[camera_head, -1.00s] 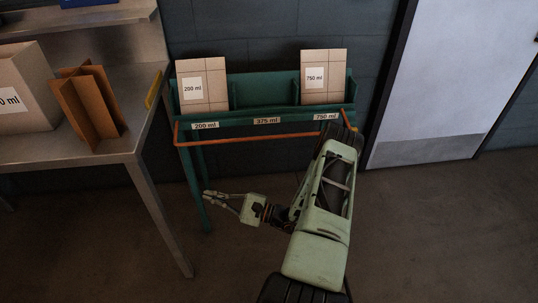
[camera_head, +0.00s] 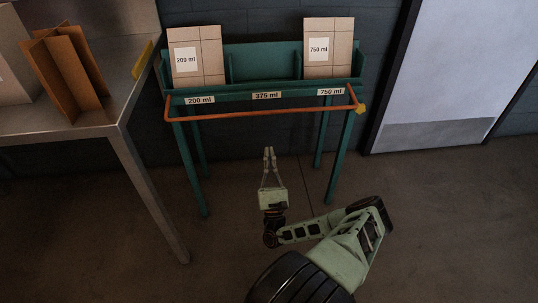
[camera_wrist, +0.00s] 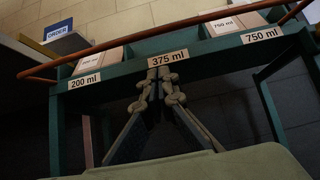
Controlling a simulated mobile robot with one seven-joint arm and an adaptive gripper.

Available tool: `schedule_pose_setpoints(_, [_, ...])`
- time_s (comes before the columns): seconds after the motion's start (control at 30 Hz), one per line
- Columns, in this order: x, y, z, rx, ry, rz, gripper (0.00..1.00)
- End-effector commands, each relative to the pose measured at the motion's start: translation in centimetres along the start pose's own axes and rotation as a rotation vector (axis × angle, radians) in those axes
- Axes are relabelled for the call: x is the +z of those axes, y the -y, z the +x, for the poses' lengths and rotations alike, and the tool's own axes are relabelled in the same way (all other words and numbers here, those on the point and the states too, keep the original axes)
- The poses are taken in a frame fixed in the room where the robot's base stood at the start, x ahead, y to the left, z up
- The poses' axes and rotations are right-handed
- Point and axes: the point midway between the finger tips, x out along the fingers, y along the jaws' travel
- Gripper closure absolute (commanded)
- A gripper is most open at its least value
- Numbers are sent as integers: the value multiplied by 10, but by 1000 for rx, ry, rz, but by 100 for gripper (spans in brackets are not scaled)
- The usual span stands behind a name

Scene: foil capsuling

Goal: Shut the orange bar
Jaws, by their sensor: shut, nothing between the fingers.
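The orange bar (camera_head: 262,114) runs level across the front of the green rack (camera_head: 262,91), just below its label strip. A yellow piece (camera_head: 361,109) sits at its right end. In the wrist view the orange bar (camera_wrist: 120,41) crosses above the labels, in front of the compartments. My gripper (camera_head: 269,151) is shut and empty. It points at the rack from below the bar, apart from it, near the middle. In the wrist view my gripper's fingertips (camera_wrist: 158,72) are together below the 375 ml label (camera_wrist: 168,58).
Boxes marked 200 ml (camera_head: 197,57) and 750 ml (camera_head: 328,48) stand in the outer compartments; the middle one looks empty. A metal table (camera_head: 90,137) with a brown cardboard divider (camera_head: 65,73) stands at left. A white door (camera_head: 450,70) is at right. The floor before the rack is clear.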

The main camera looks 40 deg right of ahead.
Motion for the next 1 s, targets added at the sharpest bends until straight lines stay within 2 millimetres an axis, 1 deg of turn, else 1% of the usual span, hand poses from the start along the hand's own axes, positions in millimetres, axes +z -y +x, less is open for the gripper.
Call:
schedule_pose_setpoints(0.03, [0, -1, 12, 4, 5, 1, 100])
schedule_pose_setpoints(0.3, [0, -2, 69, 6, 3, 2, 100])
schedule_pose_setpoints(0.4, [13, -1, 79, 5, 2, 1, 100])
schedule_pose_setpoints(0.63, [26, -2, 91, 6, -1, 1, 100])
schedule_pose_setpoints(1.0, [28, -2, 93, 5, -1, 1, 100])
